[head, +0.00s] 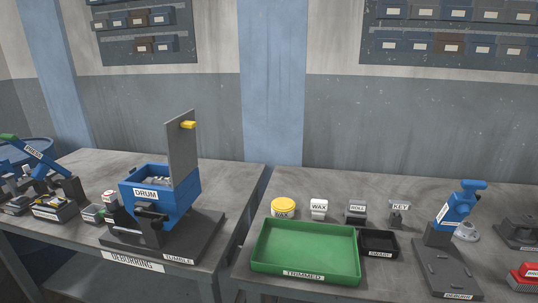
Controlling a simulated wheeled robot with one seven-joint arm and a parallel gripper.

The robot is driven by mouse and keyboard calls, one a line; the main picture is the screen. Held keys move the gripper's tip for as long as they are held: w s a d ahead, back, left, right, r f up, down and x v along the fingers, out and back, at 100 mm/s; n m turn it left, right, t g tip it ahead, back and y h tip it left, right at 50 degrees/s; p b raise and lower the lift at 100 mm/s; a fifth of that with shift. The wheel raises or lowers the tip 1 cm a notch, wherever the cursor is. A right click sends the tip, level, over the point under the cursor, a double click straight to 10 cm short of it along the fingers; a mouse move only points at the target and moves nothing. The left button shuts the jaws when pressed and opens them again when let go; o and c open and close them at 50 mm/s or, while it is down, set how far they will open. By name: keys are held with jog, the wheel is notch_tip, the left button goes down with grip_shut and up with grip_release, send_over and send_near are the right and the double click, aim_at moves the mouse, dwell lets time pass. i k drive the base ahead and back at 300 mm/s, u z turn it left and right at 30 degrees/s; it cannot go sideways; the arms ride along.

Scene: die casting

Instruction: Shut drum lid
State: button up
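The blue drum (146,194) stands on a dark base near the right end of the deburring table. Its open top shows pale pieces inside that are too small to make out. The grey drum lid (182,151) stands upright, open, at the drum's right side. A yellow handle (187,125) sticks out near the lid's top. My gripper is not in view.
The deburring table (240,177) also holds small fixtures at left. A gap separates it from the right table, which carries a green tray (305,280), a black scrap bin (395,254), small labelled containers and a blue debur tool (455,211). Space above the drum is clear.

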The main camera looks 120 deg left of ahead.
aim_at(180, 132)
jog(key=i, duration=1.3)
jog(key=u, duration=4.65)
jog(key=i, duration=1.05)
jog(key=z, duration=0.05)
